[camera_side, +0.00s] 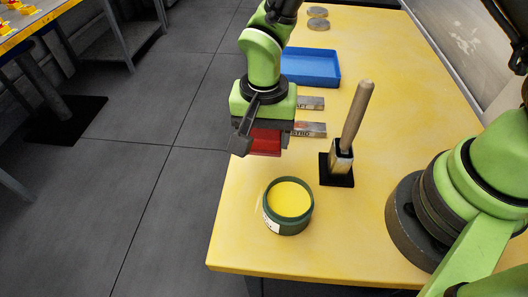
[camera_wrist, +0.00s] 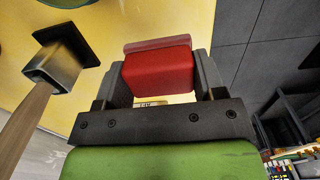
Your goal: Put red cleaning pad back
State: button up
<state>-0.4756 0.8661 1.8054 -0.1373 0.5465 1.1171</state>
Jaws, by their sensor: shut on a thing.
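The red cleaning pad (camera_wrist: 158,72) is between the two dark fingers of my gripper (camera_wrist: 162,85) in the wrist view. In the side view my gripper (camera_side: 262,140) is shut on the red pad (camera_side: 265,143), near the left edge of the yellow table (camera_side: 385,130). The pad seems to be above the table, but its exact height is hard to tell. My gripper hides part of it.
A green pot with yellow contents (camera_side: 288,222) stands just in front of my gripper. A wooden-handled tool (camera_side: 356,115) stands in a holder (camera_side: 337,172) to the right. Labelled blocks (camera_side: 311,129) lie behind, with a blue tray (camera_side: 312,67) farther back.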

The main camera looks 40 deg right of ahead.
jog(key=shift+f, duration=2.55)
jog(key=shift+f, duration=0.1)
jog(key=o, duration=0.9)
notch_tip(320, 180, up, 12)
jog(key=shift+r, duration=0.2)
notch_tip(320, 180, up, 6)
jog(key=t, duration=0.1)
send_over(264, 165)
jog(key=d, duration=0.3)
jog(key=s+d+r+n+t+y, duration=0.2)
jog(key=s+d+r+n+t, duration=0.15)
jog(key=s+d+r, duration=0.55)
jog(key=s+r+n+t, duration=0.1)
jog(key=s+r+t, duration=0.1)
jog(key=s, duration=0.3)
jog(key=shift+s+r+t, duration=0.3)
jog(key=shift+r+t, duration=0.05)
